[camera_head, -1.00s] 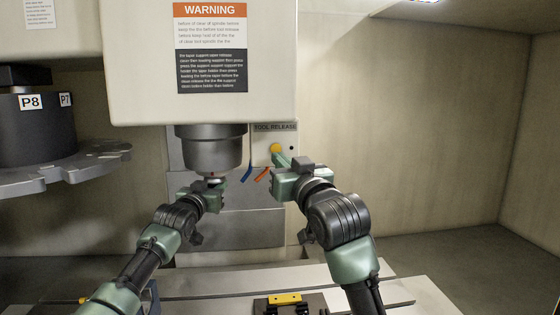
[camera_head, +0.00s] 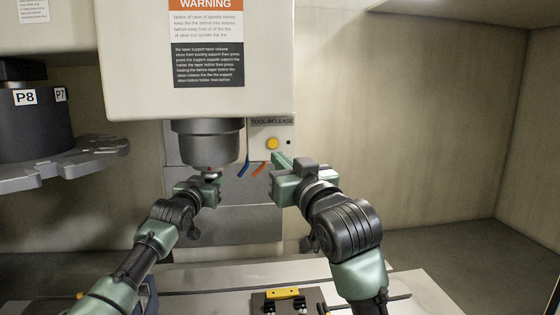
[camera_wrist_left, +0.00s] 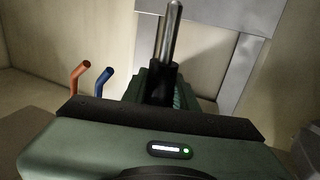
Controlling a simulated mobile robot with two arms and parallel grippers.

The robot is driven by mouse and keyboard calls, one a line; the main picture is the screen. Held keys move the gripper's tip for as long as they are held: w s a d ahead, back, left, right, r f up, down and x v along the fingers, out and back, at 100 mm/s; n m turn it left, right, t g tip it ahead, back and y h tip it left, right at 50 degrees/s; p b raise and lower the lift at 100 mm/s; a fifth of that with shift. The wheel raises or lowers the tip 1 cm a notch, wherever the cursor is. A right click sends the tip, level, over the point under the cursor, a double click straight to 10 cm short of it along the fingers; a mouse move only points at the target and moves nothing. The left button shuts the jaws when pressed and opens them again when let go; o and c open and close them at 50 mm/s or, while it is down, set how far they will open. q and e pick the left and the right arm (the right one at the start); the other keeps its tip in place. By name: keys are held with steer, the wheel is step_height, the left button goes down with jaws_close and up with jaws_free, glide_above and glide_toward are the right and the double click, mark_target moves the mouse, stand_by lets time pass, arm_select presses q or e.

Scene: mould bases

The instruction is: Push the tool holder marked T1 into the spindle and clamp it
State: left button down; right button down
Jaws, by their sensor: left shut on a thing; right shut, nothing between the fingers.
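The spindle (camera_head: 208,145) is the dark cylinder under the white machine head. My left gripper (camera_head: 211,179) is just below its nose, shut on the tool holder. The left wrist view shows the holder's black body (camera_wrist_left: 160,85) with a bright metal shank (camera_wrist_left: 171,35). Its upper end and any T1 mark are hidden, so I cannot tell how far it sits in the spindle. The yellow button (camera_head: 272,143) is on the TOOL RELEASE panel (camera_head: 284,124). My right gripper (camera_head: 279,158) is shut and empty, its tips just below the button and seemingly apart from it.
A blue hose (camera_head: 243,168) and an orange hose (camera_head: 259,169) hang between my grippers. A tool carousel (camera_head: 60,175) with P8 and P7 labels stands at left. A yellow-topped fixture (camera_head: 283,293) is on the bed below.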

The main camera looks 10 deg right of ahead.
arm_select(q)
steer(key=shift+r, duration=0.5)
steer(key=c, duration=1)
jaws_free()
steer(key=shift+f, duration=0.5)
steer(key=shift+s, duration=0.25)
steer(key=shift+a+b+v, duration=0.2)
steer(key=shift+b+v, duration=1.55)
steer(key=shift+v, duration=2)
steer(key=shift+w+r, duration=0.1)
steer(key=shift+w, duration=0.05)
